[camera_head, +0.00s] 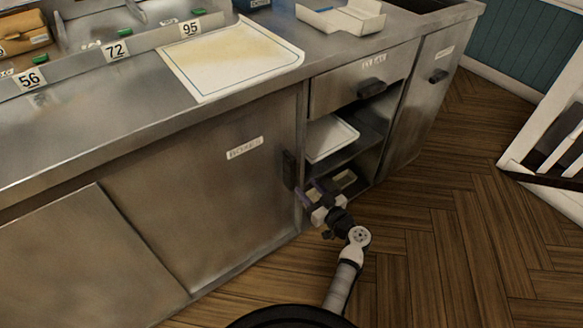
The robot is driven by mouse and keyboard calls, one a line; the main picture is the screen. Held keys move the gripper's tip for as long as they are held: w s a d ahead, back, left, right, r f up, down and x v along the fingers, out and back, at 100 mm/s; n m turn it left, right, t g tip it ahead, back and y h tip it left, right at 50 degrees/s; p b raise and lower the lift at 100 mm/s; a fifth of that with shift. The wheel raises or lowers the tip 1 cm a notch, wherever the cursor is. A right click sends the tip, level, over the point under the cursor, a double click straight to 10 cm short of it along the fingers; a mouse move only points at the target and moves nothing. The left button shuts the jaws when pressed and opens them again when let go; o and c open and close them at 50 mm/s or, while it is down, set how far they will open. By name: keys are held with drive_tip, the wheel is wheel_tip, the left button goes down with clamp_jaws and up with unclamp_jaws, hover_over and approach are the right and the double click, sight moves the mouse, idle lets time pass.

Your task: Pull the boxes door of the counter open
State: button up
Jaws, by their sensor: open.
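The boxes door (215,195) is a steel panel in the counter front with a white label reading BOXES. It looks shut, flush with the front. Its black handle (290,169) stands upright near the door's right edge. My gripper (314,191) is open, just below and right of the handle, in front of the open shelf bay. No part of the handle shows between its fingers. I cannot tell whether a finger touches the door edge.
Right of the door, an open bay holds a white tray (330,138), below a drawer (362,78) with a black handle. Another handled door (425,95) is further right. The counter top bears a paper sheet (232,58) and an open carton (343,17). Wooden floor (470,230) at right is clear.

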sight(294, 173)
drive_tip(key=p+x, duration=0.1)
drive_tip(key=x, duration=0.8)
drive_tip(key=shift+w+a, duration=0.1)
clamp_jaws()
